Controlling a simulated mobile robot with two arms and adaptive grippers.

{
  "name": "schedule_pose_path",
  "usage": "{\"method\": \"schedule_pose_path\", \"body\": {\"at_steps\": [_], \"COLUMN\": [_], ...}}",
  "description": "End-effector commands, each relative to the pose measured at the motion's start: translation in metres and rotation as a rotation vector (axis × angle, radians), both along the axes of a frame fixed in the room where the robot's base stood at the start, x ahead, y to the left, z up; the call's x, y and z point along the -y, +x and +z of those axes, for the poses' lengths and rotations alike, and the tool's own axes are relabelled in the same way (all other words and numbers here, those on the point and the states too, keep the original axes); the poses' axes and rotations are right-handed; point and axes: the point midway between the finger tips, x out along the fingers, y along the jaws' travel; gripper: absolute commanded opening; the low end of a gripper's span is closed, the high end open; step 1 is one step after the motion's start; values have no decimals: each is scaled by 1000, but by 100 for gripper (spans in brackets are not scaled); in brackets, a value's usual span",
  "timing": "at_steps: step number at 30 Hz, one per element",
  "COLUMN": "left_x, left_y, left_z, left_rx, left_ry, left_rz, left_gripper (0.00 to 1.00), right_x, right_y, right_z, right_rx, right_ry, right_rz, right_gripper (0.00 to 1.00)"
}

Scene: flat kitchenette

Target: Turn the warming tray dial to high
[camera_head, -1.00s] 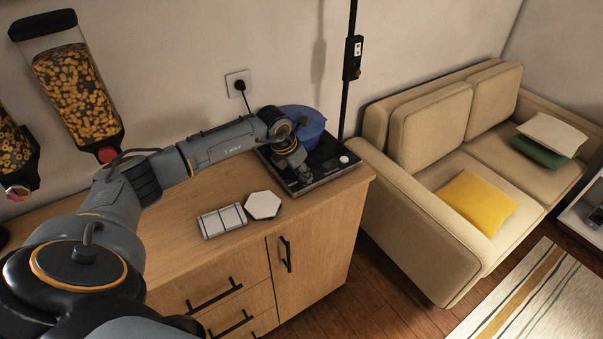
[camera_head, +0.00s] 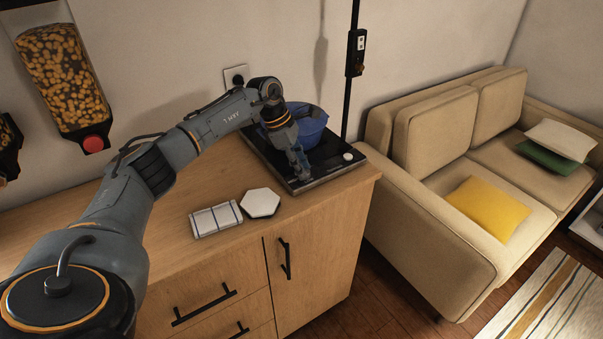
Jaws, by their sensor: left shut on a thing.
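The warming tray (camera_head: 325,174) is a flat dark slab near the right end of the wooden counter. A blue bowl (camera_head: 312,131) stands on it, partly hidden behind my left wrist. My left gripper (camera_head: 303,172) points down at the tray's front edge, shut on a small part there that its fingers cover. This appears to be the dial, but its mark and setting cannot be seen. A small white round piece (camera_head: 348,156) sits at the tray's right end, apart from the gripper. My right gripper is not in view.
A striped folded cloth (camera_head: 216,220) and a white hexagonal piece (camera_head: 260,203) lie on the counter (camera_head: 330,200) left of the tray. A black pole (camera_head: 351,80) stands behind it. A wall socket (camera_head: 236,76) and a cereal dispenser (camera_head: 65,75) are on the wall.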

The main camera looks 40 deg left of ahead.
Motion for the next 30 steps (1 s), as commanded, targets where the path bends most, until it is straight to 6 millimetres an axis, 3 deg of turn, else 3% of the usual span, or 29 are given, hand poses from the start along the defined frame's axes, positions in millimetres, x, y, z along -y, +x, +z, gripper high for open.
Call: {"method": "schedule_pose_path", "body": {"at_steps": [15,30], "left_x": [-1,-1], "left_y": [5,6], "left_z": [0,1], "left_rx": [4,4], "left_ry": [1,3], "left_rz": [-446,-638], "left_gripper": [0,0], "right_x": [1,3], "right_y": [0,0], "right_z": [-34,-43], "right_rx": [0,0], "right_ry": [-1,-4], "right_rz": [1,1], "right_gripper": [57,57]}}
